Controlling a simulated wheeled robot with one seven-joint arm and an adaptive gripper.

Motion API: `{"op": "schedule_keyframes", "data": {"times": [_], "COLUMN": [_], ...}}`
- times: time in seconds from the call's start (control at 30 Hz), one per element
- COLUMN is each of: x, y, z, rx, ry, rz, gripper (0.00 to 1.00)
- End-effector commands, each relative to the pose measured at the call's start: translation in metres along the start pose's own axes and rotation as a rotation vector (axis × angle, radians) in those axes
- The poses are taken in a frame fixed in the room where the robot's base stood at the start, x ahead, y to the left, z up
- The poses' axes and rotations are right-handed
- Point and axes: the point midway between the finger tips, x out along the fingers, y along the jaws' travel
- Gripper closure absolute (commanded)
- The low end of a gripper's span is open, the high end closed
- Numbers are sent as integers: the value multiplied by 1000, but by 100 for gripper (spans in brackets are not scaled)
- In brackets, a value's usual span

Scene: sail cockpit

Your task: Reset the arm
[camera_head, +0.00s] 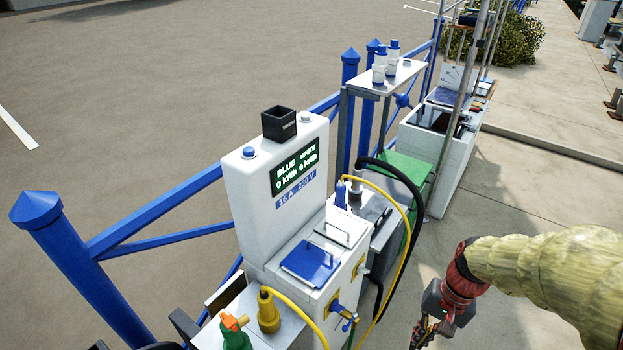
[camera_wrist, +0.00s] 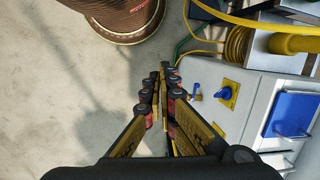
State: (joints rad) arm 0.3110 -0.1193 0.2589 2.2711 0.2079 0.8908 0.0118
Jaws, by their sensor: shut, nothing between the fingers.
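My gripper (camera_head: 424,330) is at the lower right of the head view, at the end of my arm, which comes in from the right edge. It points downward in the air, to the right of the white power pedestal (camera_head: 260,200) and apart from it. In the wrist view my gripper (camera_wrist: 164,70) has its two fingers together with nothing between them. Pale ground lies below and to the left of the fingers, and the pedestal's front stands to their right.
A blue railing (camera_head: 160,222) runs behind. The paving at right is open. A brown round object (camera_wrist: 122,22) stands at the wrist view's top.

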Motion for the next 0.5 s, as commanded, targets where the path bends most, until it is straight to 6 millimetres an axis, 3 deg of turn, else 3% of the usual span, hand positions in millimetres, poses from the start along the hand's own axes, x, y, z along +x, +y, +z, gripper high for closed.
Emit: {"op": "schedule_keyframes", "data": {"times": [0.1,0.5], "x": [-36,-134], "y": [-5,-28], "z": [17,73], "rx": [-118,-404], "ry": [108,481], "rz": [47,105], "gripper": [100,100]}}
